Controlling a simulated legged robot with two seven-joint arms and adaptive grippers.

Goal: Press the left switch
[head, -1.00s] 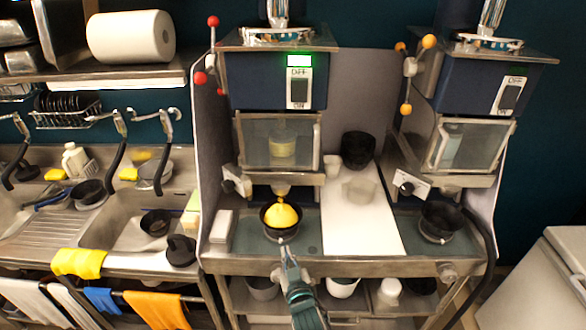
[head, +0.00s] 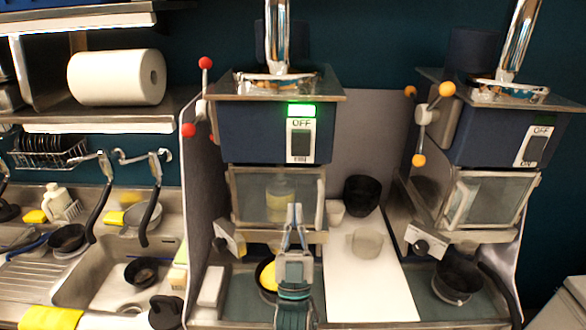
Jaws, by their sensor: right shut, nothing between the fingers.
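The left switch (head: 301,143) is a dark rocker on a white plate marked OFF, on the front of the left blue machine (head: 252,140). A green light (head: 301,110) glows just above it. My right gripper (head: 294,210) is shut and empty, its tips pointing up below the switch, in front of the clear-fronted compartment. In the picture, a gap separates the tips from the switch. A dark bowl with yellow contents (head: 267,276) stands under the left machine, partly hidden by my gripper. My left gripper is not in view.
A second machine with its own switch (head: 536,147) stands at the right. A white board (head: 370,285) lies between the machines. Red-ended levers (head: 205,62) stick out at the left machine's side. A sink (head: 110,295) is at the left.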

